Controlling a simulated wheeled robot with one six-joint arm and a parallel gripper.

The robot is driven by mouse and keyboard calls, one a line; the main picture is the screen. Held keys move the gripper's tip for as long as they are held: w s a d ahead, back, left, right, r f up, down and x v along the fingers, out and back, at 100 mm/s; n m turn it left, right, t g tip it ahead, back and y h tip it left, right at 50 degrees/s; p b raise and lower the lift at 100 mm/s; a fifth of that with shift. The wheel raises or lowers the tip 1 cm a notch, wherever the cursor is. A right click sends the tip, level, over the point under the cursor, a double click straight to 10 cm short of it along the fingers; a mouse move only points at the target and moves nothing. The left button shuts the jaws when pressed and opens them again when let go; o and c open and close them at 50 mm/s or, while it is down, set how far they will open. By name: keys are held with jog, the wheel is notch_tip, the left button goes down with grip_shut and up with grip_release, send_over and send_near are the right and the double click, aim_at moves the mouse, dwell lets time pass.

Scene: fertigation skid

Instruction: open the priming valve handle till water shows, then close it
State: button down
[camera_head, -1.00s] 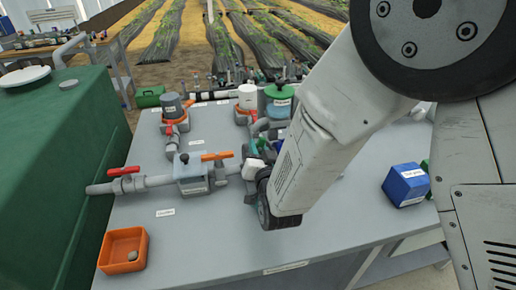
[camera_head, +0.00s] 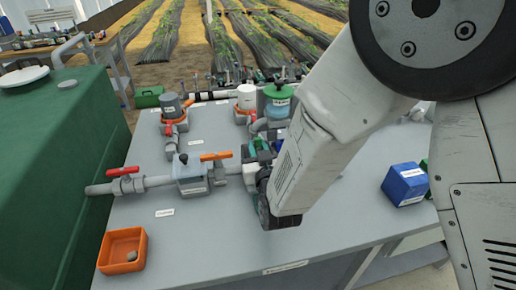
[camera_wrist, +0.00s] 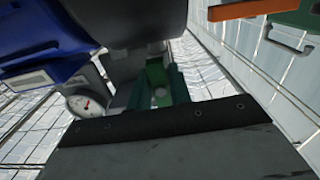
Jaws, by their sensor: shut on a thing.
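My gripper (camera_wrist: 158,92) is shut on a green handle (camera_wrist: 155,72), which shows between its dark green fingers in the wrist view. I take this for the priming valve handle; its label cannot be read. In the head view my gripper (camera_head: 258,160) is right of the grey pump box, and my wrist hides most of the valve. A round pressure gauge (camera_wrist: 86,104) with a white dial is left of the fingers. A dark body above the fingers hides part of the fitting. No water can be made out.
A grey box (camera_head: 192,172) with an orange lever (camera_head: 216,156) stands on the pipe. A red valve handle (camera_head: 122,171) is further left. An orange tray (camera_head: 143,240) and a blue box (camera_head: 405,184) sit on the grey bench (camera_head: 205,245). A green tank (camera_head: 60,180) stands left.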

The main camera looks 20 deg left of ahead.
jog(key=c, duration=1.4)
grip_release()
jog(key=shift+o, duration=0.2)
jog(key=v, duration=0.8)
jog(key=shift+w+f, duration=0.1)
jog(key=shift+w, duration=0.05)
